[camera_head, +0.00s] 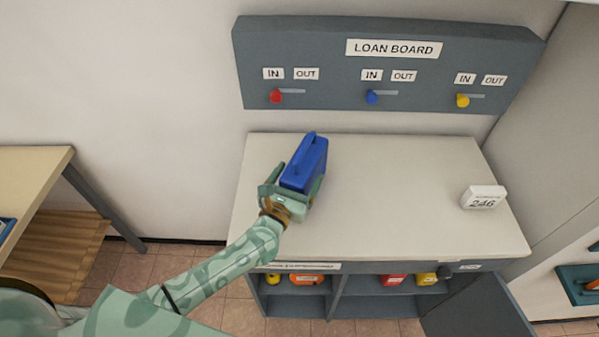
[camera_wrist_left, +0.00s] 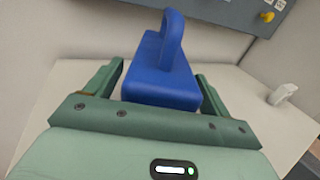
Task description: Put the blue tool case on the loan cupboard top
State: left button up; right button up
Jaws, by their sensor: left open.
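The blue tool case (camera_head: 309,163) stands upright at the left part of the pale loan cupboard top (camera_head: 390,180), its handle up. My left gripper (camera_head: 294,192) is open, with its fingers on either side of the case. In the left wrist view the case (camera_wrist_left: 160,80) sits between the two green fingers of my left gripper (camera_wrist_left: 155,85), with gaps showing on both sides. The underside of the case is hidden, so its contact with the top is hard to see. My right gripper is not in view.
A grey loan board (camera_head: 390,65) with red, blue and yellow sliders is on the wall behind. A white block marked 246 (camera_head: 483,197) stands at the right of the top. Shelves below hold several coloured items. A wooden bench (camera_head: 35,190) stands left. The top's middle is clear.

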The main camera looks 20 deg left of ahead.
pick_arm(q)
jog(key=s+a, duration=0.1)
jog(key=s, duration=0.9)
jog(key=shift+s, duration=0.35)
jog(key=shift+r, duration=0.1)
